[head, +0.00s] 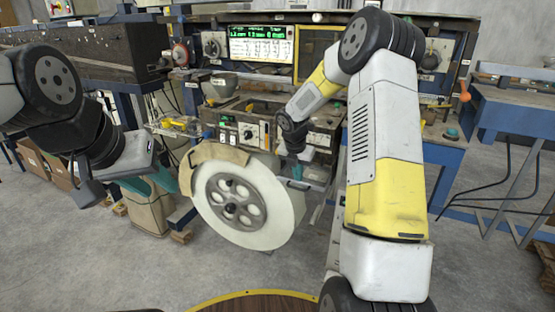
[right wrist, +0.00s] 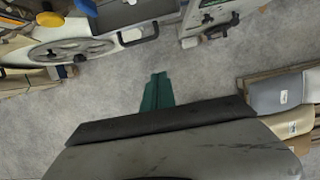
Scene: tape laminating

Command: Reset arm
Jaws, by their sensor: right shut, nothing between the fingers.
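My right arm reaches forward over the machine front in the head view. Its right gripper (head: 297,172) is just right of the large white reel's upper edge and looks empty. In the right wrist view the teal fingers of the right gripper (right wrist: 157,92) lie together, over bare floor.
The white reel (head: 268,204) with a grey spoked hub stands before the machine (head: 258,132). A blue bench (head: 510,112) stands at the right. Cardboard boxes (head: 62,172) sit on the floor at the left. Grey floor (head: 480,255) is clear at the front right.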

